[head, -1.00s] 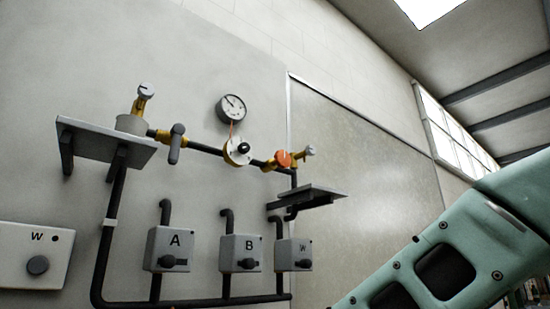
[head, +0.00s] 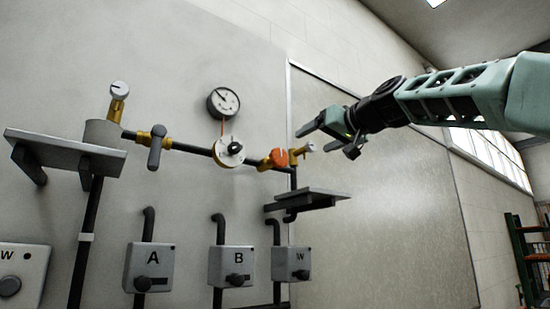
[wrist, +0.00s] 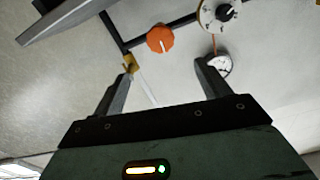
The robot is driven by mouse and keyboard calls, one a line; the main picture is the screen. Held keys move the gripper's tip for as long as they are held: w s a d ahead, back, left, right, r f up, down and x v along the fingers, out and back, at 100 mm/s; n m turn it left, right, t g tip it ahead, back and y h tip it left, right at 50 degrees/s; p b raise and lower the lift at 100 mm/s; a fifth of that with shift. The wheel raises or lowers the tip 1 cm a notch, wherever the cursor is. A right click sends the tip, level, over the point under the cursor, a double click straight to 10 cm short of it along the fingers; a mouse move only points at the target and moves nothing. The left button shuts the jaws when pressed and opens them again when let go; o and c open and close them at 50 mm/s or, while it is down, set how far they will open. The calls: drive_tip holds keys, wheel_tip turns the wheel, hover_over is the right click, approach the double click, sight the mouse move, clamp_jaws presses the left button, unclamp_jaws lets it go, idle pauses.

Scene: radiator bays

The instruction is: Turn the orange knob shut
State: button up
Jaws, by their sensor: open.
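My gripper (head: 317,134) is open and empty, up and to the right of the knob in the head view. In the wrist view my gripper (wrist: 165,72) has its two fingers spread either side of the knob's direction.
A grey shelf (head: 308,199) juts out below the knob; its edge also shows in the wrist view (wrist: 72,20). A gauge (head: 223,102) hangs above the pipe. A dark lever (head: 156,148) is left.

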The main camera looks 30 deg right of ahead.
sight(281, 158)
drive_tip(key=w+p, duration=0.2)
drive_tip(key=w, duration=0.3)
drive_tip(key=w+p, duration=0.2)
drive_tip(key=w, duration=0.4)
drive_tip(key=w+p, duration=0.1)
drive_tip(key=w, duration=0.4)
drive_tip(key=shift+w+a+f+p, duration=0.1)
drive_tip(key=shift+w+a+p, duration=0.2)
drive_tip(key=shift+p, duration=0.1)
drive_tip(key=c, duration=1)
